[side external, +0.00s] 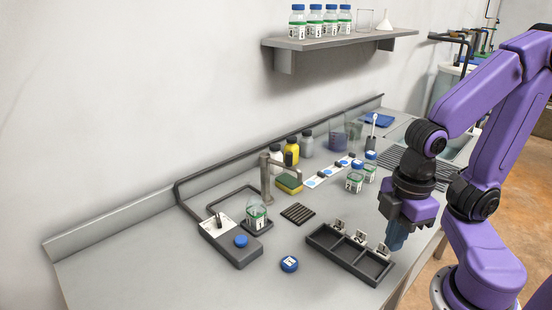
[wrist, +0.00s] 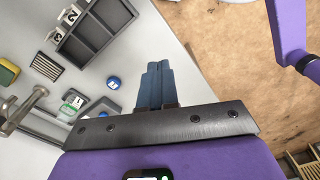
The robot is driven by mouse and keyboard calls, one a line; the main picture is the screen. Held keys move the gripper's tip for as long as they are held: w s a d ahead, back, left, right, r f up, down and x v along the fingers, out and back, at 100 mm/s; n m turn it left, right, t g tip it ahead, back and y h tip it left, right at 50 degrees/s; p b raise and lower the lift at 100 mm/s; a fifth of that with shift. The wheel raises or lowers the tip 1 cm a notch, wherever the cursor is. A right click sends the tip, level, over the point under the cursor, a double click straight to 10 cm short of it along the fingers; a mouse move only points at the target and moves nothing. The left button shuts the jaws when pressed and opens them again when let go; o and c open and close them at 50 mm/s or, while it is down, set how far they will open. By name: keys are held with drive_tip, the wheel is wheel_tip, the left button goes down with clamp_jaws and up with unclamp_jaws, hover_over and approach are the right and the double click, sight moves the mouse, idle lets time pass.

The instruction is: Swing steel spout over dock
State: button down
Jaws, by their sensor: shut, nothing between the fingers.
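The steel spout (side external: 267,180) stands as a post behind the dock, its arm reaching right, with the tip near the sponge in the side view. It also shows at the left of the wrist view (wrist: 22,108). What looks like the dock is a dark pad (side external: 264,230) under a small clear bottle (side external: 256,212) labelled 1. The spout's tip appears to the right of this bottle, not above it. My gripper (side external: 396,240) is shut and empty, pointing down right of the three-slot tray, well away from the spout. Its blue fingers show together in the wrist view (wrist: 158,64).
A dark three-slot tray (side external: 335,262) with number cards lies between my gripper and the dock. A blue cap (side external: 289,264), a grey box (side external: 222,243) with a blue button, a slatted grate (side external: 298,213) and a sponge (side external: 288,184) are nearby. A shelf (side external: 340,42) holds bottles above.

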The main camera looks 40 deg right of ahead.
drive_tip(key=c, duration=1.4)
unclamp_jaws()
drive_tip(key=shift+c, duration=0.2)
drive_tip(key=o, duration=0.5)
drive_tip(key=shift+w+a+r, duration=0.15)
drive_tip(key=shift+w+a, duration=0.05)
drive_tip(key=shift+w, duration=0.1)
drive_tip(key=w+a+r+m, duration=0.3)
drive_tip(key=w+r+m, duration=0.1)
drive_tip(key=w, duration=0.5)
wheel_tip(320, 180, up, 10)
drive_tip(key=m, duration=1.4)
hover_over(289, 153)
wheel_tip(289, 153, down, 16)
drive_tip(key=shift+f, duration=0.25)
clamp_jaws()
